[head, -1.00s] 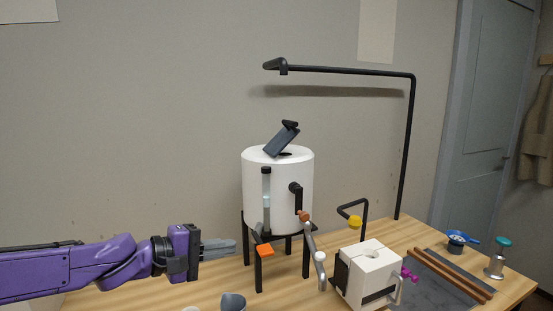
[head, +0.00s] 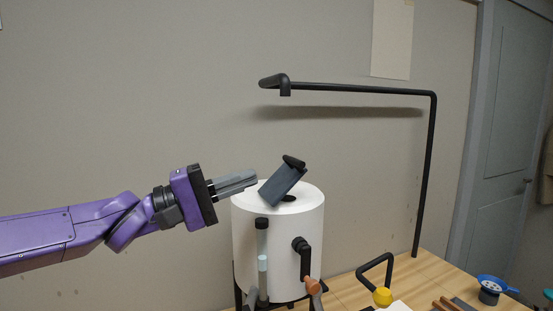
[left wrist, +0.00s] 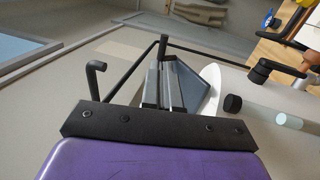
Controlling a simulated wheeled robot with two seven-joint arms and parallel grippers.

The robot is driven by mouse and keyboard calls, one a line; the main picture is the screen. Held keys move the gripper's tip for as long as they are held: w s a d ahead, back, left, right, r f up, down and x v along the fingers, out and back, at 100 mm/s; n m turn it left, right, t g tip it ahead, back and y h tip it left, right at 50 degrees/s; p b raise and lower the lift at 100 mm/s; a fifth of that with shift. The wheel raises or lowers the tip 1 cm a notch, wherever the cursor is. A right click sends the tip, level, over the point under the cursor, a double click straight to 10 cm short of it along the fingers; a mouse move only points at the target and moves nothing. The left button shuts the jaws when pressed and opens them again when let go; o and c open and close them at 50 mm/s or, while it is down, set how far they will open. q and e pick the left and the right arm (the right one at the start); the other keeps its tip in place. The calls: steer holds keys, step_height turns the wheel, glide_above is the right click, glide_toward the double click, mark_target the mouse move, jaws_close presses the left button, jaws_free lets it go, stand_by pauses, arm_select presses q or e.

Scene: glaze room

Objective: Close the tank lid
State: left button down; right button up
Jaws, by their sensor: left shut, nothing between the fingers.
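The white cylindrical tank (head: 275,240) stands on dark legs on the table. Its dark grey lid (head: 283,184) is tilted up from the tank's top, with a black handle (head: 293,162) at its upper end. A dark opening shows beneath the lid. My left gripper (head: 254,179) is shut and empty, at the left side of the raised lid, just above the tank's rim. In the left wrist view the lid (left wrist: 190,85) is right beside the fingers (left wrist: 162,88); I cannot tell whether they touch. My right gripper is not in view.
A black pipe (head: 350,89) arches above the tank and comes down at its right. A black valve handle (head: 302,246) and a sight tube (head: 262,240) are on the tank's front. A blue strainer (head: 492,285) lies at the right. The wall is behind.

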mark_target(295, 163)
arm_select(q)
steer(key=p+x, duration=0.3)
steer(key=x, duration=0.4)
steer(key=shift+w+a+f, duration=0.1)
